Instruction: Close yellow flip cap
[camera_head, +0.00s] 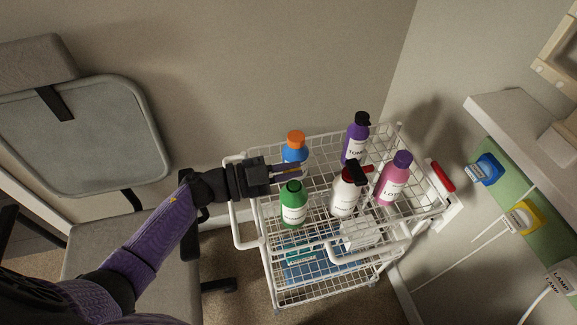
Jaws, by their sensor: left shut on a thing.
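The yellow flip cap (531,214) is on a green panel (508,190) at the right; it is too small to tell whether it stands open or closed. My left gripper (285,174) is far from it, at the left side of a white wire cart. It is shut on a blue bottle with an orange cap (296,152), whose lower part is partly hidden by the fingers. The bottle is upright at the cart's top basket. My right gripper is not in view.
The white wire cart (245,241) holds a green bottle (294,206), a white bottle with black trigger (344,197), a purple bottle (355,140) and a pink bottle (393,182). A blue cap (487,168) and red piece (440,176) are at right. A chair (85,130) stands left.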

